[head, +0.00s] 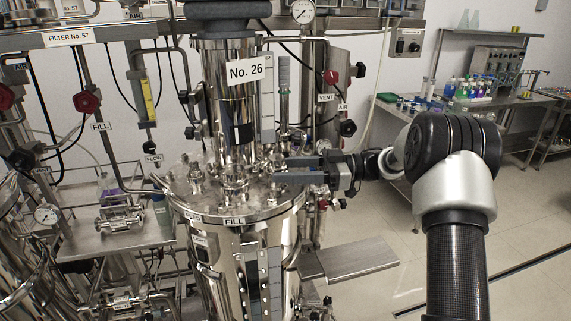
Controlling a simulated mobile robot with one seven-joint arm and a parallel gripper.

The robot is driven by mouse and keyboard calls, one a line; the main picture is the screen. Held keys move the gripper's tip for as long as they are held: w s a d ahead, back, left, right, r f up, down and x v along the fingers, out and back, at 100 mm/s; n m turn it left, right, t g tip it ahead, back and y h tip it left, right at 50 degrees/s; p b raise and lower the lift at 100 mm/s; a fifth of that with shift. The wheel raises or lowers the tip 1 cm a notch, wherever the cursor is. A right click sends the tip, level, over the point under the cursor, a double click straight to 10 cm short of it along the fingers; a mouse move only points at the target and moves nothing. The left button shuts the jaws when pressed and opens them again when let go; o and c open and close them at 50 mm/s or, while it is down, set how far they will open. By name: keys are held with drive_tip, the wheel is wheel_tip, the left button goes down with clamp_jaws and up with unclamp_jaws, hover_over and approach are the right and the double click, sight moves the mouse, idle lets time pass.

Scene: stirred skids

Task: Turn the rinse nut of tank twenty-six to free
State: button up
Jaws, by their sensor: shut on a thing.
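Tank twenty-six is a shiny steel vessel (210,222) with a "No. 26" sign (245,71) on its upright column. My gripper (281,169) reaches in level from the right, just above the lid. Its two grey fingers are shut on a small steel fitting, which I take as the rinse nut (273,167). The fingers hide much of it, and I cannot read a rinse label or the nut's turn position.
Pipes, red and black valve knobs and a pressure gauge (302,11) crowd around the column. A steel side shelf (350,262) stands at the tank's right. A bench (480,103) with coloured bottles is at the back right. Floor at the right is clear.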

drive_tip(key=shift+w+a+r+n+g+h+p, duration=0.15)
drive_tip(key=shift+n+g+h+p, duration=0.3)
drive_tip(key=shift+n+g, duration=0.8)
drive_tip(key=shift+w+n+g+h+p, duration=0.25)
drive_tip(key=shift+n+g+p, duration=0.45)
drive_tip(key=shift+g, duration=1.05)
drive_tip(key=shift+n+g, duration=0.25)
drive_tip(key=shift+g, duration=0.05)
drive_tip(key=o, duration=1.1)
drive_tip(key=shift+s+a, duration=0.1)
drive_tip(key=shift+c, duration=0.2)
